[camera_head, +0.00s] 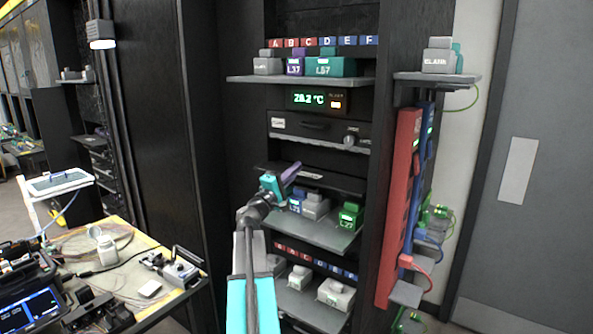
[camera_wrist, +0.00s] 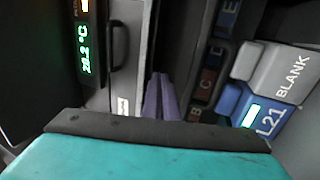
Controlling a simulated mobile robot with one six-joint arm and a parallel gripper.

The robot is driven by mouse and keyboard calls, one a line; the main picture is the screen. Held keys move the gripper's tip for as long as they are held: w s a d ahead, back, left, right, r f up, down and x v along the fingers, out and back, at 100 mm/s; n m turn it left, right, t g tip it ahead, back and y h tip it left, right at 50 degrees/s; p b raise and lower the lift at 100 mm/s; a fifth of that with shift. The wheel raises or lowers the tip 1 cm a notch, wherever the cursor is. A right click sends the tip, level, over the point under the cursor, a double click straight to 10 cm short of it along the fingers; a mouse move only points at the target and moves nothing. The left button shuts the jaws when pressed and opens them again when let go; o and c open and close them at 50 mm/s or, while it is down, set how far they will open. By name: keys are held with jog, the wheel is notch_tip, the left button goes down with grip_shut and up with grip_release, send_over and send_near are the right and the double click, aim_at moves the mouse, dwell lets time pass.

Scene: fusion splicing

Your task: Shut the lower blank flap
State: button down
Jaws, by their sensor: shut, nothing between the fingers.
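A dark panel (camera_head: 335,183) with a small pale label juts out above the middle shelf; it may be the lower blank flap, but I cannot tell for sure. A grey block (camera_wrist: 270,68) marked BLANK sits beside a blue L21 block (camera_wrist: 250,108) in the wrist view; both stand on the middle shelf (camera_head: 330,237) in the head view. My gripper (camera_head: 293,171) has its purple fingers together, empty, at the left of the dark panel. In the wrist view my gripper (camera_wrist: 160,98) points toward the rack front. Contact with the panel cannot be told.
A green block (camera_head: 350,216) stands on the middle shelf's right side. Above are a drawer-like front (camera_head: 315,127) with a handle, a temperature display (camera_head: 316,100) and an upper shelf (camera_head: 300,79) with several blocks. A red upright panel (camera_head: 400,200) stands at the right. A cluttered workbench (camera_head: 110,270) is at lower left.

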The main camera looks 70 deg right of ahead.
jog(key=b+v, duration=0.4)
jog(key=v, duration=0.8)
jog(key=shift+f, duration=0.1)
